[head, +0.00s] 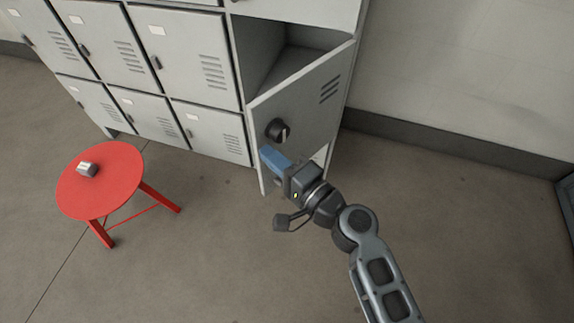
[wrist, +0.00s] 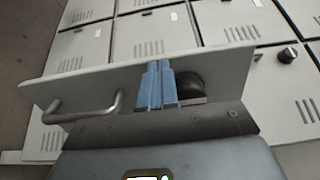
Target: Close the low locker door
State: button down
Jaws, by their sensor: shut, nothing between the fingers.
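The low locker door (head: 306,98) is a grey panel with vent slots and a dark round knob (head: 278,131). It stands swung open, with the dark locker interior (head: 300,50) visible behind its top edge. In the wrist view the door (wrist: 120,82) crosses the picture as a tilted pale panel, with a metal bar handle (wrist: 84,112) at left and a dark knob (wrist: 190,84) at right. My gripper (head: 267,153) is shut and empty, its blue fingers just below the knob. In the wrist view the fingers (wrist: 158,66) overlap the panel; I cannot tell whether they touch it.
A red round stool (head: 112,180) with a small grey object (head: 87,169) on it stands at left. Several shut grey lockers (head: 185,55) line the wall left of the open door. The floor (head: 470,220) to the right is clear, up to the wall.

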jog(key=shift+w+a, duration=0.2)
jog(key=shift+w, duration=0.05)
jog(key=shift+w+a, duration=0.1)
jog(key=w+a+m+t+h+b, duration=0.2)
jog(key=w+a+m+h+b, duration=0.1)
jog(key=w, duration=0.9)
jog(key=w+a+m+t+h+b, duration=0.2)
jog(key=w+a+h, duration=0.3)
jog(key=w, duration=0.8)
jog(key=shift+w+a+m+h+b, duration=0.15)
jog(key=shift+a+m+h+b, duration=0.25)
jog(key=shift+a+m+b, duration=0.45)
jog(key=shift+a+p, duration=0.2)
jog(key=shift+p, duration=0.1)
